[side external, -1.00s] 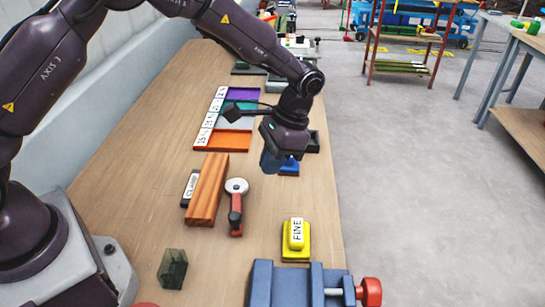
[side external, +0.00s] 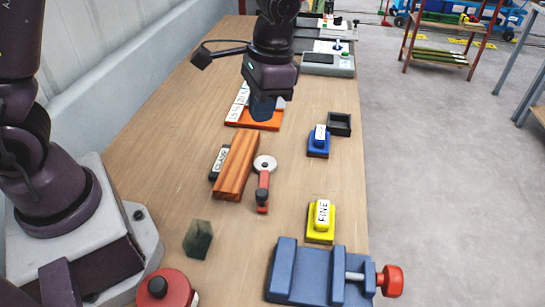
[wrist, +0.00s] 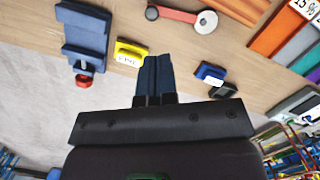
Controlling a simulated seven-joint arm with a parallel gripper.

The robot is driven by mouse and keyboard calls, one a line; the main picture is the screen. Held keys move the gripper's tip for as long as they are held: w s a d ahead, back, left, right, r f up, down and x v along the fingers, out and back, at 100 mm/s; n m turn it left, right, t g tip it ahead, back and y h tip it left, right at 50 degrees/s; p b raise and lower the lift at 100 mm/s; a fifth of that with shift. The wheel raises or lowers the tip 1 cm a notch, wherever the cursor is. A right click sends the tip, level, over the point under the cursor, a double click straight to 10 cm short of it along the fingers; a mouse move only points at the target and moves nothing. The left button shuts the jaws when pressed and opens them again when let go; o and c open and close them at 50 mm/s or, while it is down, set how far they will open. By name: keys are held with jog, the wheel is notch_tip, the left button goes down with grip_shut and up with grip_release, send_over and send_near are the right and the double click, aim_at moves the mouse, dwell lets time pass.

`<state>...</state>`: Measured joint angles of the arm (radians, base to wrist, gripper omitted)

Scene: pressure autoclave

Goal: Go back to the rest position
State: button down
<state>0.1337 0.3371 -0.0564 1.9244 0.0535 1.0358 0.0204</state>
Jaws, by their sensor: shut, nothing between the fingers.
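My gripper (side external: 262,108) hangs over the wooden bench in the side external view, in front of the orange end of the tray with coloured compartments (side external: 272,125). In the wrist view its two dark fingers (wrist: 153,78) are together, with nothing between them. It is clear of the objects on the bench, as far as the views show. The arm is raised, and part of it runs out of the top of the side external view.
A wooden block (side external: 236,166), a red-handled tool (side external: 263,185), a blue block (side external: 318,143), a dark open box (side external: 340,124), a yellow block labelled FINE (side external: 320,222) and a blue vise (side external: 312,275) stand on the bench. Bare wood lies between them.

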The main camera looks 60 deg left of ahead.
jog(key=s+a+r+n+t, duration=0.1)
jog(key=s+a+r+t, duration=0.2)
jog(key=s+r, duration=0.3)
jog(key=s+a+r+n+t, duration=0.1)
jog(key=s+a+r+t, duration=0.1)
jog(key=s+r+t, duration=0.2)
jog(key=s+r, duration=0.2)
jog(key=s, duration=0.2)
jog(key=shift+s+a+r+n+h, duration=0.25)
jog(key=shift+s+a+n+h, duration=0.05)
jog(key=shift+s+a+n, duration=0.1)
